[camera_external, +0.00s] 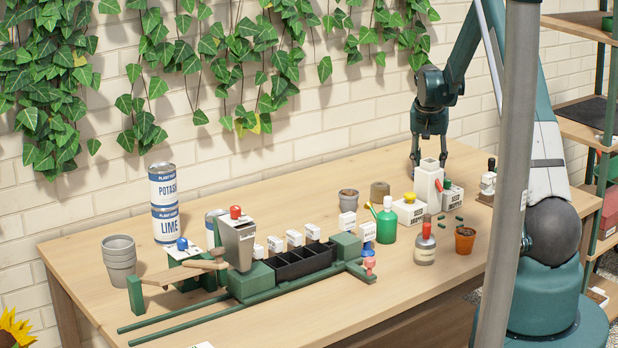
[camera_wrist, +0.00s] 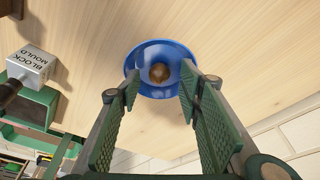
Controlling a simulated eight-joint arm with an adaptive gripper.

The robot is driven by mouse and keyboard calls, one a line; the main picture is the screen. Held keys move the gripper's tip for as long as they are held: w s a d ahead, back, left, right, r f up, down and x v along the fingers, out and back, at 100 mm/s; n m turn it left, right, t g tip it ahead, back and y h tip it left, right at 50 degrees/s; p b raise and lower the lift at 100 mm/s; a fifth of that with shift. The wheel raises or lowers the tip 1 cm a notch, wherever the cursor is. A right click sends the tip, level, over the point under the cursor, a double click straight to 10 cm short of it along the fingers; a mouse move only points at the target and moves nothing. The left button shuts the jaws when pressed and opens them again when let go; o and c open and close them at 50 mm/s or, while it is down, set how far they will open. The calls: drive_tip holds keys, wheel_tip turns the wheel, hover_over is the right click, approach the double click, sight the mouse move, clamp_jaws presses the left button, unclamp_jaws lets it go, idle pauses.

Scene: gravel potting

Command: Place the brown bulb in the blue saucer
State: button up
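A brown bulb (camera_wrist: 159,73) lies inside a blue saucer (camera_wrist: 178,50) near the middle of the wrist view. My gripper (camera_wrist: 161,84) is open, with its two green-padded fingers apart on either side of the bulb and neither touching it. The fingertips overlap the saucer's left and right edges in the picture; I cannot tell how far above it they are. In the external view my gripper (camera_external: 428,158) points down at the back right of the table.
A block mould (camera_wrist: 30,65) stands left of the saucer in the wrist view.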

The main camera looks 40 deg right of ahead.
drive_tip(key=shift+r, duration=0.1)
drive_tip(key=shift+r+p, duration=1.1)
drive_tip(key=shift+r, duration=2.3)
